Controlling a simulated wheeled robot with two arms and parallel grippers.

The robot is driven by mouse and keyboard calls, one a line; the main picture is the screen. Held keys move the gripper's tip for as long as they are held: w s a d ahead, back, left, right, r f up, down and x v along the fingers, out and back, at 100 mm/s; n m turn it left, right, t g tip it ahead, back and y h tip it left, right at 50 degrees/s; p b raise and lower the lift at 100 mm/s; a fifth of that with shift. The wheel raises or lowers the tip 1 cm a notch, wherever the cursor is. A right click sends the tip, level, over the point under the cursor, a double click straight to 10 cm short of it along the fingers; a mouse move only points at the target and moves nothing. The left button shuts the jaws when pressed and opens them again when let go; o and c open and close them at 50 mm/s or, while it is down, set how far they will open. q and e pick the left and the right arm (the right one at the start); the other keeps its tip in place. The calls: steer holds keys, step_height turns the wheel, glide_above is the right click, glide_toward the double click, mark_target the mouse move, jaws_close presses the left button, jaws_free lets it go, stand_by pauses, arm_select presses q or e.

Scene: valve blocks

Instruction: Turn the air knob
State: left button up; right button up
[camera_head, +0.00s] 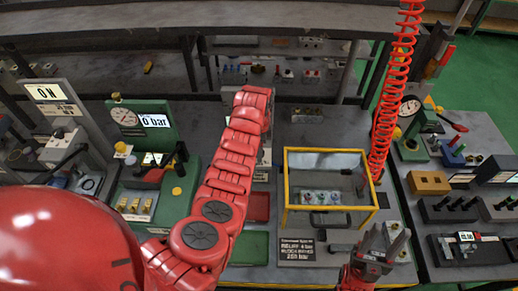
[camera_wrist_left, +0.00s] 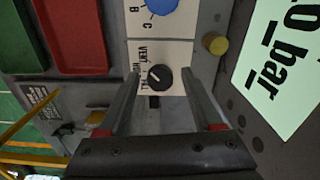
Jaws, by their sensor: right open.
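The black air knob (camera_wrist_left: 160,77) shows in the left wrist view, on a white plate (camera_wrist_left: 178,52) with printed words, one reading VENT. The knob has a light pointer mark. My left gripper (camera_wrist_left: 162,84) is open. Its two fingers stand on either side of the knob with gaps; I cannot tell how far the tips are from the panel. In the head view my left arm hides the knob and its own gripper. My right gripper (camera_head: 382,243) is open and empty at the lower right, in front of the yellow-framed box.
A blue knob (camera_wrist_left: 163,4) and a brass fitting (camera_wrist_left: 214,43) are close to the air knob. A display (camera_head: 154,121) reads 0 bar. The yellow-framed clear box (camera_head: 327,160) and a red coiled hose (camera_head: 389,90) stand right of my left arm.

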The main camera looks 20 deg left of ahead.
arm_select(q)
jaws_close()
steer(key=n+b, duration=0.3)
steer(key=shift+f+b, duration=0.15)
steer(key=shift+b, duration=0.25)
steer(key=n+b, duration=0.1)
steer(key=n, duration=0.2)
steer(key=shift+b, duration=0.4)
steer(key=shift+s+d+r+n, duration=0.1)
steer(key=shift+r+n, duration=0.1)
steer(key=shift+n, duration=0.7)
steer(key=n, duration=0.3)
steer(key=shift+n, duration=0.3)
steer(key=n, duration=0.6)
steer(key=shift+d+n, duration=0.1)
steer(key=shift+n, duration=0.2)
